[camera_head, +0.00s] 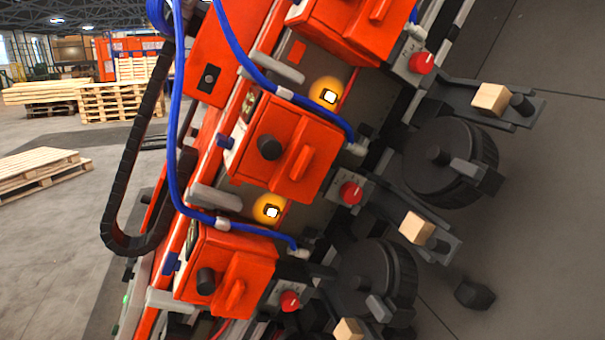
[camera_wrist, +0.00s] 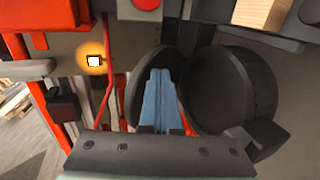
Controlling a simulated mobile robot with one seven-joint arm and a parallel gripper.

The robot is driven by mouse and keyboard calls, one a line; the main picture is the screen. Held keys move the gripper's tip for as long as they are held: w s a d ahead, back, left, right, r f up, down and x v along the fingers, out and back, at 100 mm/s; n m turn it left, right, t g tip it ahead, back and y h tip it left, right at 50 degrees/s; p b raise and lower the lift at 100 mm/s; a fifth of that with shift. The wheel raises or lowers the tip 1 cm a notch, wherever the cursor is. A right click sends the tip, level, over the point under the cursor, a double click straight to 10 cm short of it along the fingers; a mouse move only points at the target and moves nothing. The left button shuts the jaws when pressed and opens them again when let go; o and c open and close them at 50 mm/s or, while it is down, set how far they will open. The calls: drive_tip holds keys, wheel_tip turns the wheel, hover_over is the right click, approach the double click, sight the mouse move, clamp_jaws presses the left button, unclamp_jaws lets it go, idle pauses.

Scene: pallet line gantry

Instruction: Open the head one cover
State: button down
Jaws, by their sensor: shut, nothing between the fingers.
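Three orange head covers show in the tilted head view: an upper one (camera_head: 345,28), a middle one (camera_head: 300,135) and a lower one (camera_head: 222,285). Each has a raised orange handle bar, and the middle and lower ones show a black knob. All three look shut. I cannot tell which is head one. My gripper (camera_wrist: 161,75) shows in the wrist view, its blue-grey fingers together and empty, in front of a dark round wheel (camera_wrist: 235,90). No cover is between the fingers. I cannot make out my gripper in the head view.
Red dials (camera_head: 421,62) and dark wheels (camera_head: 440,160) stand beside the heads, with wooden blocks (camera_head: 490,99) on brackets. Blue hoses (camera_head: 178,110) and a black cable chain (camera_head: 150,130) run along the left. A glowing lamp (camera_wrist: 95,61) shows in the wrist view. Pallets (camera_head: 40,172) lie left.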

drive_tip(key=shift+w+a+r, duration=0.2)
drive_tip(key=shift+w+a, duration=0.15)
drive_tip(key=shift+a, duration=0.15)
drive_tip(key=shift+w+a+r, duration=0.2)
drive_tip(key=shift+w+a, duration=0.15)
drive_tip(key=shift+a, duration=0.15)
drive_tip(key=shift+w+a, duration=0.1)
drive_tip(key=shift+w+a+r+b, duration=0.25)
drive_tip(key=shift+w+a+b, duration=0.25)
drive_tip(key=shift+w+a, duration=0.3)
drive_tip(key=shift+w+a+r+b, duration=0.2)
drive_tip(key=shift+w+a+b, duration=0.4)
drive_tip(key=shift+w, duration=0.5)
drive_tip(key=shift+a, duration=0.1)
drive_tip(key=shift+w, duration=0.1)
